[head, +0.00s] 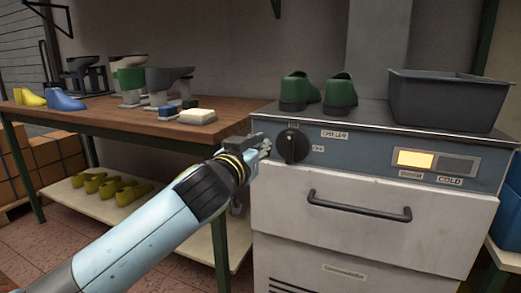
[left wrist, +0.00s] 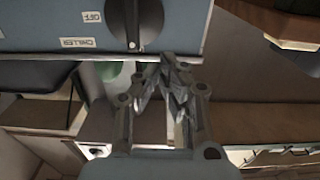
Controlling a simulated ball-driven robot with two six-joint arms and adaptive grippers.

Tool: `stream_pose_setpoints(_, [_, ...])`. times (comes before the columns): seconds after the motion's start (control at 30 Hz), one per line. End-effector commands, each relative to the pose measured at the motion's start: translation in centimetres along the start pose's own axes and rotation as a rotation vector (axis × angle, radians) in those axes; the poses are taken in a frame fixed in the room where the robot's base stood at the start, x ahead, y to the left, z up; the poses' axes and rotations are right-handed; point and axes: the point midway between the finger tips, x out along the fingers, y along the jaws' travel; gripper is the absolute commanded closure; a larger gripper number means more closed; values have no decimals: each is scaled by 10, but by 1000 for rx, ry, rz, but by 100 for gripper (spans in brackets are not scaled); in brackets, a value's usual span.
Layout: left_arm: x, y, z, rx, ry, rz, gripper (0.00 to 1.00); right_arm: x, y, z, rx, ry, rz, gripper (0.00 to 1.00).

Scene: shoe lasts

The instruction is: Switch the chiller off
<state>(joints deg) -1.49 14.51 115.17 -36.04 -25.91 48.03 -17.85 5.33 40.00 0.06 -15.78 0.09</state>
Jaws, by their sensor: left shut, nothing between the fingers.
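The chiller (head: 375,220) is a pale cabinet with a blue-grey control panel on the right of the head view. Its dark round knob (head: 292,146) has its ridge roughly upright, towards the small label above it. The OFF label (head: 318,148) is to the knob's right. The knob also shows in the left wrist view (left wrist: 137,22), with its pale mark on the side away from the picture's top. My left gripper (head: 266,145) is shut and empty, just left of the knob; contact is unclear. Its closed fingertips also show in the left wrist view (left wrist: 168,62). My right gripper is out of view.
Two green shoe lasts (head: 340,92) and a dark grey tub (head: 445,100) stand on the chiller. An amber lamp (head: 415,159) is lit beside a dark COLD one. A drawer handle (head: 360,206) juts out below. A wooden bench (head: 110,112) holds more lasts at left.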

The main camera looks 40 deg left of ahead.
Motion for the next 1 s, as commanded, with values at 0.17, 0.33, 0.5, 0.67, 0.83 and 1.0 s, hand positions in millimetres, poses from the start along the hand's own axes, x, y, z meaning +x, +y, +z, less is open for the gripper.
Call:
stream_pose_setpoints(0.17, [24, 0, -1, -2, 0, 0, 100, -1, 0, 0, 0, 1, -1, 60])
stream_pose_setpoints(0.33, [47, 0, 0, -2, 0, 1, 100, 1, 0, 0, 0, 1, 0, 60])
stream_pose_setpoints(0.5, [66, 0, 1, -1, -1, -1, 100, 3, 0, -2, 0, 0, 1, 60])
stream_pose_setpoints(0.67, [78, 0, 1, -2, -1, -1, 100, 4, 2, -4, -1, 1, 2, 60])
stream_pose_setpoints(0.83, [82, 0, 1, 0, -2, -1, 100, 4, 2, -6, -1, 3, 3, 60])
stream_pose_setpoints(1.0, [83, 0, 0, -1, -1, -1, 100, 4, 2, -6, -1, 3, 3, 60])
